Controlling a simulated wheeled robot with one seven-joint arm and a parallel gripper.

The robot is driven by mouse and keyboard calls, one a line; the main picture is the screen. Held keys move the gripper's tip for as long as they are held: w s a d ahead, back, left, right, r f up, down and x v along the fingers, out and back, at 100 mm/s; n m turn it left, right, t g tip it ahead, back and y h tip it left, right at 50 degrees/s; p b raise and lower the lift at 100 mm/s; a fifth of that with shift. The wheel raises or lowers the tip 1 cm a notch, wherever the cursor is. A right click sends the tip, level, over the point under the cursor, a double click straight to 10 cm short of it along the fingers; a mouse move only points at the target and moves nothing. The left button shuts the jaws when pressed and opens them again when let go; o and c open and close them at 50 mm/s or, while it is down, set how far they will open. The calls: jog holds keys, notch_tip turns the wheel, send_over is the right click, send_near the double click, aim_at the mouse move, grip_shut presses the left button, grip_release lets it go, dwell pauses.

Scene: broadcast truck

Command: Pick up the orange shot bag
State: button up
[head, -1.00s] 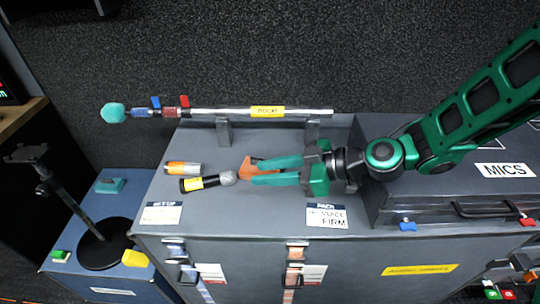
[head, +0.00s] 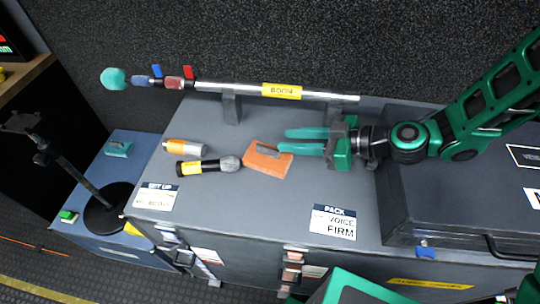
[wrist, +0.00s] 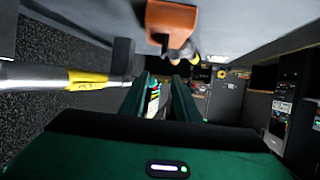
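The orange shot bag (head: 267,163) lies on the grey case top, a flat orange block with a grey strip across its upper side. It also shows at the top of the wrist view (wrist: 172,22). My gripper (head: 284,140) has its two teal fingers apart with nothing between them. In the head view the fingertips are at the bag's upper right edge; whether they touch it cannot be told. In the wrist view the bag is outside the gap between the fingers.
A microphone with a yellow band (head: 209,166) and an orange-and-silver cylinder (head: 185,148) lie left of the bag. A boom pole (head: 230,87) rests on brackets behind. A dark case (head: 450,200) stands at right.

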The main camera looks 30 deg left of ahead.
aim_at(268, 147)
jog(key=f, duration=0.1)
jog(key=a+f, duration=0.1)
jog(key=f, duration=0.1)
jog(key=shift+s+a+f, duration=0.2)
jog(key=shift+a+f, duration=0.1)
jog(key=shift+f, duration=0.05)
jog(key=shift+x, duration=2.9)
grip_shut()
jog(key=shift+w+r, duration=0.1)
jog(key=shift+r, duration=0.05)
